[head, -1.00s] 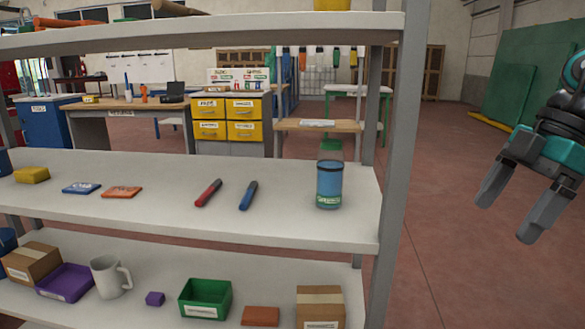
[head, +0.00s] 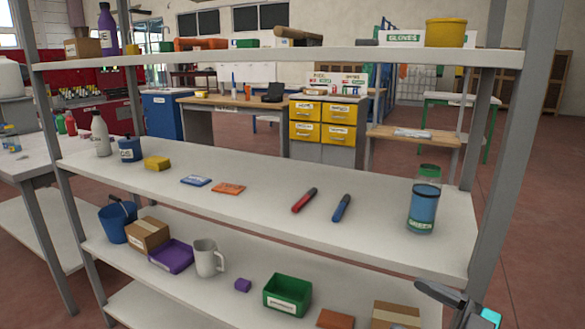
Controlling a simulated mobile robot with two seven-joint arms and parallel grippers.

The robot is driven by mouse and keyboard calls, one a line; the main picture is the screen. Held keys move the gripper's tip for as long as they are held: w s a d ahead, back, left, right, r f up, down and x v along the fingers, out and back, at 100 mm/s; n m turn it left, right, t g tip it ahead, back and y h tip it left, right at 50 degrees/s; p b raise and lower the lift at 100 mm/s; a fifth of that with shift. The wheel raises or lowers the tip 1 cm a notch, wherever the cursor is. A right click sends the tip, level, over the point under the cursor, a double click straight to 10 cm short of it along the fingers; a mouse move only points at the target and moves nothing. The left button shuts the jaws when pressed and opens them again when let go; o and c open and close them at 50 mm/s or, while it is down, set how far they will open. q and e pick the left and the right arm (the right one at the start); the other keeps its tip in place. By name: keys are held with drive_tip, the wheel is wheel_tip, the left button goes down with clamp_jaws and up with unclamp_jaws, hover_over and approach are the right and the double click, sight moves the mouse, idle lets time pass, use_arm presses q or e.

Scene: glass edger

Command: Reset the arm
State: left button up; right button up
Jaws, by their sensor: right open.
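My right gripper (head: 456,304) shows at the bottom right of the head view, partly cut off by the lower edge. Its dark grey fingers are apart, with nothing seen between them. It is at the right end of the shelf unit, near the right post and the cardboard box (head: 396,315) on the lower shelf. I cannot tell whether it touches the shelf. Most of my right arm is out of the frame. My left gripper is not in view.
The shelf unit's middle board (head: 270,215) holds a blue jar (head: 423,208), a red marker (head: 304,200), a blue marker (head: 341,208) and a yellow sponge (head: 157,163). Below are a green bin (head: 287,296) and a white mug (head: 207,258). Open floor (head: 545,230) lies to the right.

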drive_tip(key=s+a+f+m+g+h+p, duration=0.1)
drive_tip(key=s+f+m+h, duration=0.4)
drive_tip(key=f, duration=0.5)
drive_tip(key=s+a+f+m+h+p, duration=0.2)
drive_tip(key=s+f+m+h, duration=0.3)
drive_tip(key=f, duration=0.5)
drive_tip(key=s+a+h, duration=0.1)
drive_tip(key=s+h, duration=0.1)
drive_tip(key=s, duration=0.1)
drive_tip(key=shift+s+f+g, duration=0.2)
drive_tip(key=shift+f+g, duration=0.1)
drive_tip(key=shift+g, duration=0.1)
drive_tip(key=shift+a, duration=0.1)
